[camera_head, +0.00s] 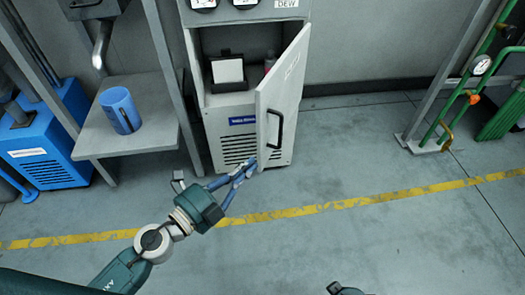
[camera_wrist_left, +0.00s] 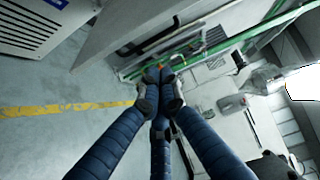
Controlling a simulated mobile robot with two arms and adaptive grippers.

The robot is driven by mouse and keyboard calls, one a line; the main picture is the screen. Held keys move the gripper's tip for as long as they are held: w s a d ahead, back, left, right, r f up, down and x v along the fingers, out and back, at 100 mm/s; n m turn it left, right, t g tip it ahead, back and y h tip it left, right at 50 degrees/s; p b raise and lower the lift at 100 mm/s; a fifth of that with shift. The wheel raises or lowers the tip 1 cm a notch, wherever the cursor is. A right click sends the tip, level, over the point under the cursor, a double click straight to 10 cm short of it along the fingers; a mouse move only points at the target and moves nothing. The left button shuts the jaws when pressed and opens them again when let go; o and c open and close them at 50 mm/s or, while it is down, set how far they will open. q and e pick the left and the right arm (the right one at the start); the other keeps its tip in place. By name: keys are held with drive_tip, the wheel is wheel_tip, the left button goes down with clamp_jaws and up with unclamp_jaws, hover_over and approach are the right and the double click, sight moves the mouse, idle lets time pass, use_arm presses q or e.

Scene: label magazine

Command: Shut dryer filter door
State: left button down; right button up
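The dryer is a grey cabinet (camera_head: 213,125) against the back wall. Its filter door (camera_head: 286,85) stands open, swung outward from the right side, with a black handle (camera_head: 276,128) on its face. Inside the open compartment are a dark holder with a white block (camera_head: 228,71) and a small reddish item. My left gripper (camera_head: 247,168) is at the door's lower edge; whether it touches the door is unclear. In the left wrist view its blue fingertips (camera_wrist_left: 160,76) are together with nothing visible between them, below the door panel (camera_wrist_left: 118,25). A dark part at the bottom may be my right gripper (camera_head: 345,289).
A grey shelf (camera_head: 150,138) with a blue cylinder (camera_head: 120,110) stands left of the dryer, beside a blue machine (camera_head: 45,140). Green pipes with a gauge (camera_head: 480,65) stand at the right. The floor between, crossed by a yellow line (camera_head: 400,190), is clear.

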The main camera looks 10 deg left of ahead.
sight(262, 139)
drive_tip(key=s+f+p, duration=0.3)
drive_tip(key=s+f, duration=0.2)
drive_tip(key=f, duration=0.2)
use_arm(q)
drive_tip(key=shift+m, duration=0.4)
drive_tip(key=shift+w+d+r+b, duration=0.25)
drive_tip(key=shift+w+d+b, duration=0.2)
drive_tip(key=shift+w, duration=1)
drive_tip(key=shift+w+d+r+b, duration=0.2)
drive_tip(key=shift+w+d+b, duration=0.3)
drive_tip(key=shift+w, duration=0.9)
drive_tip(key=shift+w+d+r+b, duration=0.25)
drive_tip(key=shift+w+d, duration=0.35)
drive_tip(key=shift+w, duration=0.85)
use_arm(e)
drive_tip(key=w+r, duration=0.4)
drive_tip(key=r, duration=0.1)
drive_tip(key=shift+w+r, duration=0.25)
drive_tip(key=shift+r, duration=0.1)
use_arm(q)
drive_tip(key=shift+a, duration=0.1)
use_arm(e)
drive_tip(key=shift+r, duration=0.1)
